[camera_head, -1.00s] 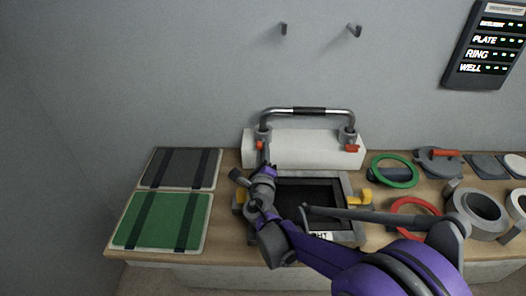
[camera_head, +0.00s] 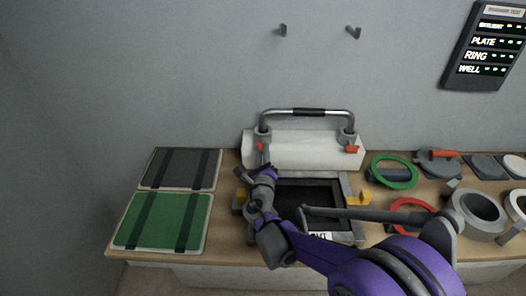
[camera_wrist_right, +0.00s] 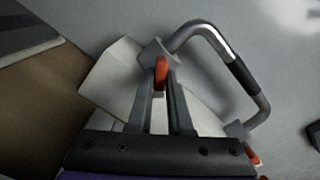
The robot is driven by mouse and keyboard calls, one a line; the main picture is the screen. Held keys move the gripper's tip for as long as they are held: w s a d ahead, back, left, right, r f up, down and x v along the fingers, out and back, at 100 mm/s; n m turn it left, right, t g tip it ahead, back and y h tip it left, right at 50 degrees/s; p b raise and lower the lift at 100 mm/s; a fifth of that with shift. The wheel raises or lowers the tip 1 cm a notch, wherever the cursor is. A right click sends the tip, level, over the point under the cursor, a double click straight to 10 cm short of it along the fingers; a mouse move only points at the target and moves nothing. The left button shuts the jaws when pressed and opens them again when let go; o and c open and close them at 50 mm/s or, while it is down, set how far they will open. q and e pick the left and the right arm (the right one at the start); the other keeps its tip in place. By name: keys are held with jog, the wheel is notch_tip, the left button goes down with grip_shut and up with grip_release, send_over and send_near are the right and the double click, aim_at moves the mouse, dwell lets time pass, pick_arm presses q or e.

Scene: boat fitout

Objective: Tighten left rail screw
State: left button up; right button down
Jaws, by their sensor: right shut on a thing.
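A curved metal rail (camera_head: 280,113) with a dark grip stands on a white block (camera_head: 305,150) against the wall. Its left rail screw, a small red-orange piece (camera_head: 260,146), sits at the foot of the rail's left post. My right gripper (camera_head: 262,160) reaches it from the front. In the right wrist view, my right gripper (camera_wrist_right: 162,90) is shut on the left rail screw (camera_wrist_right: 161,70), which shows between the fingertips. The right rail screw (camera_head: 351,149) is free at the right post. My left gripper is not in view.
A grey framed well (camera_head: 350,205) with yellow clips lies under my right arm. Green (camera_head: 161,219) and dark panels (camera_head: 180,167) lie at the left. A green ring (camera_head: 412,172), a red ring (camera_head: 398,207) and grey round parts crowd the right. A lit status board (camera_head: 490,45) hangs above.

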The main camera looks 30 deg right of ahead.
jog(key=m+p, duration=0.1)
jog(key=m, duration=0.6)
jog(key=m+p, duration=0.1)
jog(key=m, duration=0.6)
jog(key=shift+m+p, duration=0.35)
jog(key=shift+m, duration=0.05)
jog(key=m+p, duration=0.1)
jog(key=m, duration=0.4)
jog(key=shift+a, duration=0.1)
jog(key=shift+m+p, duration=0.35)
jog(key=shift+m, duration=2.05)
jog(key=c, duration=0.8)
grip_release()
jog(key=shift+c, duration=0.2)
